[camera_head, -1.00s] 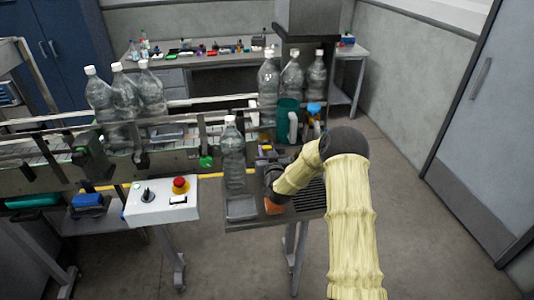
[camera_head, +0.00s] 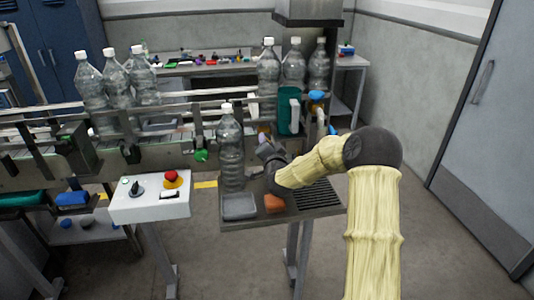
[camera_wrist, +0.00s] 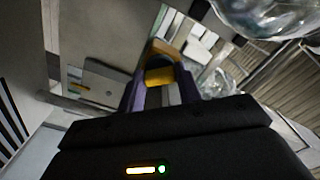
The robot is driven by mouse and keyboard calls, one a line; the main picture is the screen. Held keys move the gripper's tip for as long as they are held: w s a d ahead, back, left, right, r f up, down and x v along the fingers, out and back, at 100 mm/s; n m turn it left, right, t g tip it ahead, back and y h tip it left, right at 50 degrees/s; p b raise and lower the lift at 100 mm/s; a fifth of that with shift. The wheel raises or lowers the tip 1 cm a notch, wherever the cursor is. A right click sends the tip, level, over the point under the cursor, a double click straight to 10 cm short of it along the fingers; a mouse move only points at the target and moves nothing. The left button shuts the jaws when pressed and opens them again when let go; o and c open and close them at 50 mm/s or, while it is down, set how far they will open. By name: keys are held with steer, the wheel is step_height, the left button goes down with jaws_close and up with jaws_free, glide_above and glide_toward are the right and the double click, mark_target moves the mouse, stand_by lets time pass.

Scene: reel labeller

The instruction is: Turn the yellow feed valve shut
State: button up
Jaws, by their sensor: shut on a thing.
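My gripper (camera_wrist: 160,82) shows its two purple fingers in the wrist view, with the yellow valve handle (camera_wrist: 159,76) between them. The fingers are closed on it. An orange-brown part lies just beyond the yellow piece. In the head view my gripper (camera_head: 263,140) is at the machine's front edge, right of the standing clear bottle. There the dark wrist and the bottle hide most of the valve, and I cannot tell its angle.
A clear bottle (camera_head: 231,150) stands close left of my gripper. A side table (camera_head: 325,208) below holds a grey tray (camera_head: 239,206) and an orange block (camera_head: 274,203). A control box (camera_head: 150,205) with a red button is at left. Several bottles stand on the conveyor behind.

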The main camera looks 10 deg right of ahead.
steer(key=shift+f+m+b, duration=0.15)
steer(key=shift+m+b, duration=3.3)
steer(key=shift+m, duration=0.45)
steer(key=o, duration=1)
steer(key=shift+s, duration=0.2)
steer(key=s+b, duration=0.2)
steer(key=s, duration=1.5)
